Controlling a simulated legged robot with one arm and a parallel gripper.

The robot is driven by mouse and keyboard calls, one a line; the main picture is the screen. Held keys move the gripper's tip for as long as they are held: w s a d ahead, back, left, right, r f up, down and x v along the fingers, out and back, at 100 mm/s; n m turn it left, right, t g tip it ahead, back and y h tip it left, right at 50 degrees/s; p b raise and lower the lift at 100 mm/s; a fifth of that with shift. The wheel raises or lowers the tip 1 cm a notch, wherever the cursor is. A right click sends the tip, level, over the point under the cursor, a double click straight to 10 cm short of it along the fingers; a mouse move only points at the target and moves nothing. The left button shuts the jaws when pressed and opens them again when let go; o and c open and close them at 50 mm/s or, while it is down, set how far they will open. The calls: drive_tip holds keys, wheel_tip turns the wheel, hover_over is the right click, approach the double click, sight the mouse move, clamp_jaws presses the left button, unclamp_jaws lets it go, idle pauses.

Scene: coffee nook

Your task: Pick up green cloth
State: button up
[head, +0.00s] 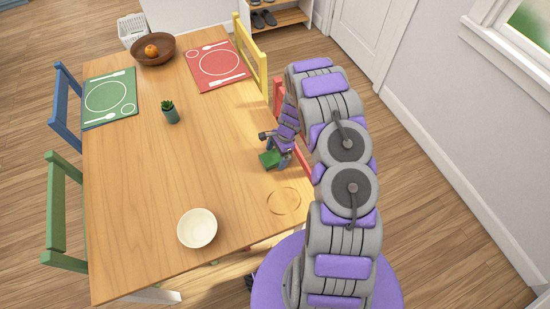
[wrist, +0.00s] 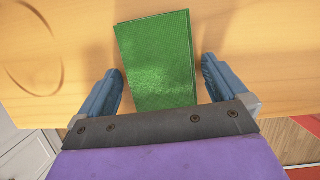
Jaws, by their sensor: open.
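The green cloth (head: 269,158) lies flat and folded on the wooden table (head: 165,200), near its right edge. In the wrist view the cloth (wrist: 157,62) fills the upper middle, with its near part between my fingers. My gripper (head: 275,149) is at the table's right edge, right at the cloth. In the wrist view my gripper (wrist: 160,85) is open, with one blue finger on each side of the cloth and a gap to each. The near end of the cloth is hidden behind the gripper's dark palm.
A white bowl (head: 197,228) stands at the table's near end. A small potted plant (head: 170,112), a green placemat (head: 109,98), a red placemat (head: 216,66) and a wooden fruit bowl (head: 153,50) are farther back. Chairs stand along both sides. The table's middle is clear.

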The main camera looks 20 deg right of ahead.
drive_tip(key=shift+d, duration=0.15)
drive_tip(key=shift+c, duration=0.3)
drive_tip(key=shift+a+r, duration=0.1)
drive_tip(key=shift+a, duration=0.35)
drive_tip(key=c, duration=0.6)
drive_tip(key=shift+d, duration=0.15)
drive_tip(key=c, duration=0.4)
drive_tip(key=shift+d, duration=0.15)
